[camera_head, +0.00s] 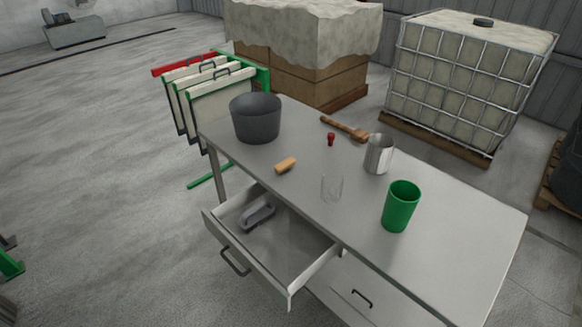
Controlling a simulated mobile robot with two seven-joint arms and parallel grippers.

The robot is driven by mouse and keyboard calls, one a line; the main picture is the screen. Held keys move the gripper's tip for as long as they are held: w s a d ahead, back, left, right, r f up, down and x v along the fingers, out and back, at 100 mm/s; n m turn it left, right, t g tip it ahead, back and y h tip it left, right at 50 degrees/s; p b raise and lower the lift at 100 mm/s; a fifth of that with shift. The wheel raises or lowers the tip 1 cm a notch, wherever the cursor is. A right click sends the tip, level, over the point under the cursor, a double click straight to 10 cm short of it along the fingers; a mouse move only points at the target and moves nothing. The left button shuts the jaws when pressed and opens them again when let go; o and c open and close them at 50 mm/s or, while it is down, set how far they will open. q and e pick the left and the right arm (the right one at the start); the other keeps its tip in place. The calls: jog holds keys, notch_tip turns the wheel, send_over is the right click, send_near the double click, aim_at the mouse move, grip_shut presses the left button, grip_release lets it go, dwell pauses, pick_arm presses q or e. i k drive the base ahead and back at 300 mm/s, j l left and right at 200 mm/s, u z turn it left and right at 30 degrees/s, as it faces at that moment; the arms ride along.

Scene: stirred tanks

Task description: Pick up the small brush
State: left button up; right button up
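A brown wooden long-handled tool (345,129), which looks like a brush, lies near the far edge of the grey table. A small tan-orange block (286,165) lies near the table's front edge, left of the clear glass. It is too small to tell whether it is a brush or another item. Neither of my grippers is in view.
The table (450,235) also holds a dark bucket (256,118), a small red item (331,139), a metal jug (378,154), a clear glass (332,188) and a green cup (400,206). An open drawer (246,269) juts out in front, holding a grey object (258,213).

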aim_at(283, 166)
jog(key=z, duration=0.5)
jog(key=i+j+z, duration=0.25)
jog(key=j+z, duration=0.25)
jog(key=j, duration=0.15)
jog(key=i+j+z, duration=0.1)
jog(key=j+z, duration=0.15)
jog(key=i+j+z, duration=0.2)
jog(key=j, duration=0.9)
jog(key=j+z, duration=0.15)
jog(key=j, duration=0.95)
